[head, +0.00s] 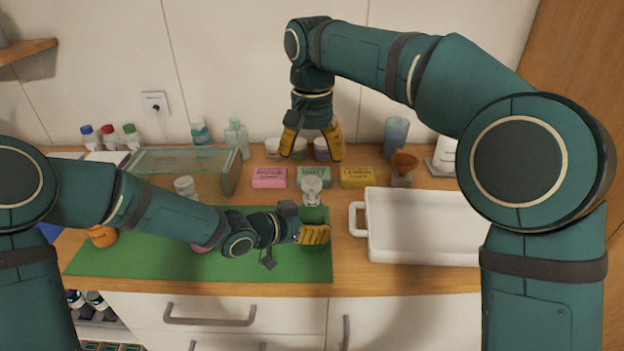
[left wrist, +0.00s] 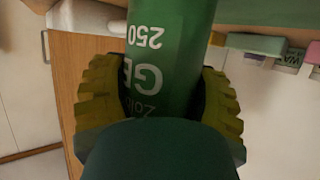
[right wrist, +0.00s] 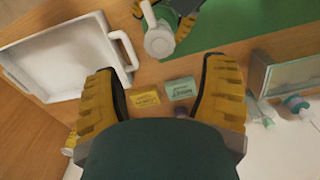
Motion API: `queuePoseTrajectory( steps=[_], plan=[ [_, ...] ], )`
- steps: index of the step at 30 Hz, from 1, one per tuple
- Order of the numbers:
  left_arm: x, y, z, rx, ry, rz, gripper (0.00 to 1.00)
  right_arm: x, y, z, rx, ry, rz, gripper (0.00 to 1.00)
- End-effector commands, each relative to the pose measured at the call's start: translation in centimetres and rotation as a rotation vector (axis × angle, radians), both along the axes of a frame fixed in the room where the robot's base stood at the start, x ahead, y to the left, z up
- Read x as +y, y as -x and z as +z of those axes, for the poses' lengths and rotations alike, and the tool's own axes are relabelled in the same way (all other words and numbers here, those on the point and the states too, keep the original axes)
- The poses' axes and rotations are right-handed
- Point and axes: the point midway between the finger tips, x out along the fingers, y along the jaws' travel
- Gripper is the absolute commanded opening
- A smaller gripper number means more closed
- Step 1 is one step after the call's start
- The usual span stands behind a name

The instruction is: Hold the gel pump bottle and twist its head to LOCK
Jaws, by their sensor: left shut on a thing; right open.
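The green gel pump bottle (head: 313,214) stands upright near the right end of the green mat, with a pale pump head (head: 312,188) on top. My left gripper (head: 314,235) is shut around the bottle's body from the left. In the left wrist view the bottle (left wrist: 165,55) shows white lettering between the two yellow fingers. My right gripper (head: 312,148) is open and empty, fingers pointing down, above and behind the pump head. In the right wrist view the pump head (right wrist: 158,40) lies beyond the open fingertips. LOCK markings cannot be read.
Pink (head: 269,177), mint (head: 325,176) and yellow (head: 357,177) boxes lie behind the bottle. A white tray (head: 420,258) is to its right. A glass case (head: 185,160) stands at the back left. The green mat (head: 120,262) has bare areas.

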Motion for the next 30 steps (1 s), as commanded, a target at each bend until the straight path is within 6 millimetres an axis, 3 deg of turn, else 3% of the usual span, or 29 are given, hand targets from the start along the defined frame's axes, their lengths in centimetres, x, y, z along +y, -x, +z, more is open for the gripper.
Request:
queuePoseTrajectory(
  steps=[6,12,24,26,30],
  plan=[
    [0.0,0.0,0.0,0.0,0.0,0.0,0.2,0.0,0.1,-4.1,0.002,0.001,0.0,0.72],
    [0.0,0.0,0.0,0.0,0.0,0.0,0.2,0.0,0.0,-6.3,0.001,0.001,0.001,0.72],
    [0.0,0.0,0.0,0.0,0.0,0.0,0.2,0.0,0.0,-7.0,-0.001,-0.001,0.001,0.72],
    [0.0,0.0,0.0,0.0,0.0,0.0,0.2,0.0,0.0,-7.0,-0.001,-0.001,0.001,0.56],
    [0.0,0.0,0.0,0.0,0.0,0.0,0.2,0.0,0.0,-6.9,-0.001,-0.001,0.001,0.07]
  ],
)
